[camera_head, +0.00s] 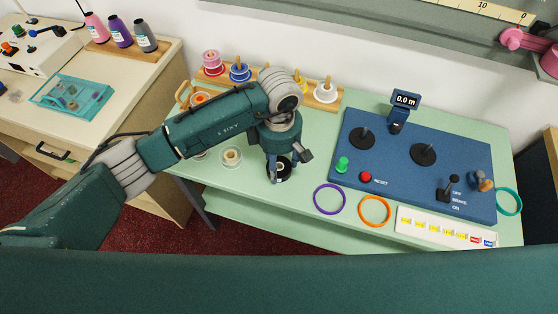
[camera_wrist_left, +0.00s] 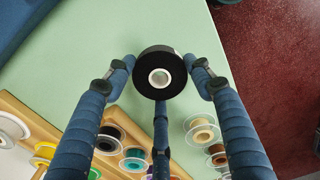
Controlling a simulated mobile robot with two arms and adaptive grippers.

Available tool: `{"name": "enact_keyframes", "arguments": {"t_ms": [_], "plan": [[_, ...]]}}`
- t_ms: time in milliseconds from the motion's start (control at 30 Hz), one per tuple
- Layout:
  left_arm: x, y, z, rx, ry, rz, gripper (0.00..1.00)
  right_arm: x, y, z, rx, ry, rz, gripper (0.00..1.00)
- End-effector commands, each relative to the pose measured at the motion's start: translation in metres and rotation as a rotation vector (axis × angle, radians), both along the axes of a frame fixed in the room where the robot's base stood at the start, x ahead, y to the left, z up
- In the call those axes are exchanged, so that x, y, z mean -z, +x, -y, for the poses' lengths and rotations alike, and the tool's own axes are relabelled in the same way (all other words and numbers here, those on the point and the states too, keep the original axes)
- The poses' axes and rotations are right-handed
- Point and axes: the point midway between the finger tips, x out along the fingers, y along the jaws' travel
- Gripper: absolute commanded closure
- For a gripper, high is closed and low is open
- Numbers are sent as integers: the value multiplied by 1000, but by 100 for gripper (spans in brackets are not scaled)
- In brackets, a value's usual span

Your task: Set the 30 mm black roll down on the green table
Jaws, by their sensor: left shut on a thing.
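The black roll (camera_head: 285,171), with a pale core, is in my left gripper (camera_head: 289,165) near the front edge of the green table (camera_head: 319,155). In the left wrist view the roll (camera_wrist_left: 147,83) sits between the fingers of my left gripper (camera_wrist_left: 160,79), its flat face toward the camera. The gripper is shut on it. I cannot tell whether the roll touches the table. The arm hides part of the table behind it. My right gripper is not in view.
A blue panel (camera_head: 400,180) with knobs and a lever stands to the right. A purple ring (camera_head: 316,199) and an orange ring (camera_head: 375,222) lie in front of it. A small pale spool (camera_head: 231,157) stands left of the gripper. Wooden racks of spools (camera_head: 326,91) line the back.

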Motion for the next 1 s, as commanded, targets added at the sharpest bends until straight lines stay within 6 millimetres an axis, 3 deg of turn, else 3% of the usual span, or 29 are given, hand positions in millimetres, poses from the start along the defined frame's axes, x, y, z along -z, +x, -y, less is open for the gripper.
{"name": "enact_keyframes", "arguments": {"t_ms": [200, 233, 300, 733, 1000], "plan": [[4, 0, 0, 1, 0, 0, 74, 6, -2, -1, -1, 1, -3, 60], [2, 0, 0, 0, -1, 0, 41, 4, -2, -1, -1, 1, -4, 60], [2, 0, 0, 0, -1, -1, 28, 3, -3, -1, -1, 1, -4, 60], [-6, 1, 0, 1, -2, 2, 28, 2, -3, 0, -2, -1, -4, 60], [-60, 2, 1, 2, -2, 6, 28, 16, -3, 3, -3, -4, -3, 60]]}}
